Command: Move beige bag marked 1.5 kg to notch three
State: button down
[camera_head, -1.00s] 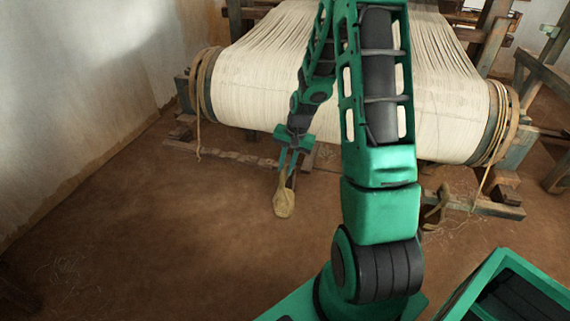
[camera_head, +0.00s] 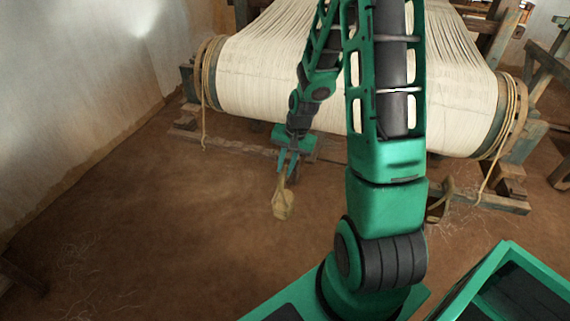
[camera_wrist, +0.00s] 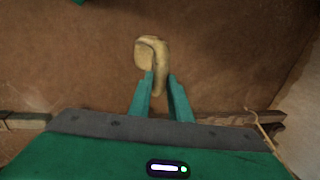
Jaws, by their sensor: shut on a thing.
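My gripper (camera_head: 285,178) is shut on the beige bag (camera_head: 283,204), which hangs below the fingertips above the brown floor, in front of the loom. In the wrist view the bag (camera_wrist: 147,54) shows beyond the two green fingers (camera_wrist: 160,84), with its strap-like neck between their tips. The marking on the bag is too small to read. The beam with notches cannot be made out; my arm hides part of the loom.
The loom's roller with cream warp (camera_head: 270,85) spans the back, with coiled ropes at its ends. A low wooden rail (camera_head: 225,145) lies below it. Another tan hanging item (camera_head: 440,200) is right of my arm. A pale wall (camera_head: 70,90) stands left.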

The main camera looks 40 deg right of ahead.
aim_at(279, 178)
jog(key=shift+s+a+r, duration=0.2)
jog(key=shift+s+a, duration=0.75)
jog(key=shift+a, duration=0.3)
jog(key=shift+s+a+r, duration=0.15)
jog(key=shift+s+a, duration=0.75)
jog(key=shift+a, duration=0.3)
